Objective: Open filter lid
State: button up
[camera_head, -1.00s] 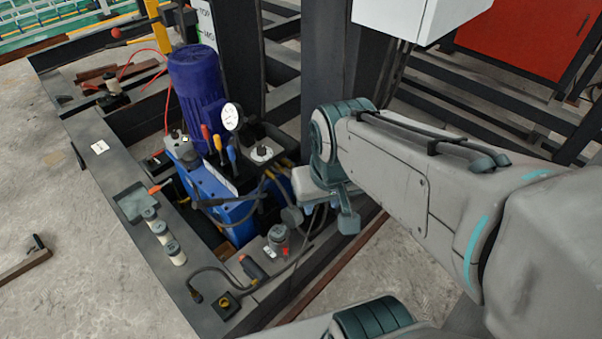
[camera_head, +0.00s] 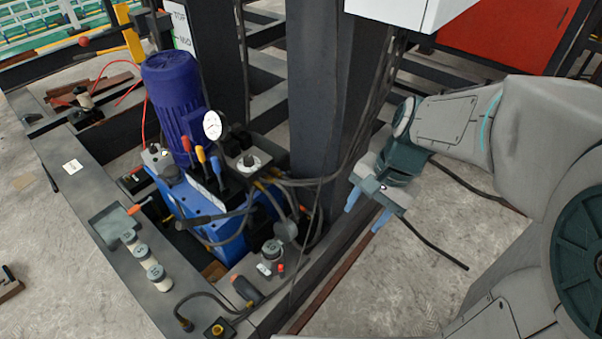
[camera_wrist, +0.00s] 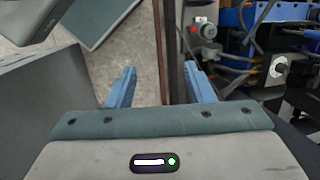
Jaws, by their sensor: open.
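My gripper (camera_head: 366,209) is open and empty, its two blue fingers pointing down to the right of the hydraulic unit. In the wrist view its fingers (camera_wrist: 160,75) stand wide apart with only floor and a dark beam edge beyond them. The blue hydraulic unit (camera_head: 207,222) has a purple motor (camera_head: 174,90) on top. A round grey fitting (camera_head: 272,250) sits at its front right, on the dark frame, and shows near the top of the wrist view (camera_wrist: 208,31). I cannot tell for sure which part is the filter lid. The gripper is apart from all of these.
A thick dark post (camera_head: 325,110) rises between the unit and my arm. Hoses (camera_head: 235,240) loop over the unit. A white box (camera_head: 400,10) hangs above. Clear floor (camera_head: 400,270) lies below my gripper.

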jog(key=w+a+f+m+g+y+b, duration=0.1)
jog(key=w+a+f+m+y+b, duration=0.1)
jog(key=w+f+m+b, duration=0.3)
jog(key=w+a+f+m+g+y+b, duration=0.1)
jog(key=w+a+f+m+y, duration=0.15)
jog(key=f, duration=0.45)
jog(key=m+t+y+b, duration=0.7)
jog(key=m+y+b, duration=0.65)
jog(key=m, duration=1.25)
send_near(295, 220)
jog(key=w+a+h+b, duration=0.1)
jog(key=a, duration=0.2)
jog(key=w+a+r+h+b, duration=0.1)
jog(key=a+b, duration=0.1)
jog(key=a, duration=0.1)
jog(key=w+a+b, duration=0.1)
jog(key=a+b, duration=0.1)
jog(key=a, duration=0.1)
jog(key=shift+a+r+h, duration=0.15)
jog(key=shift+r+h, duration=0.25)
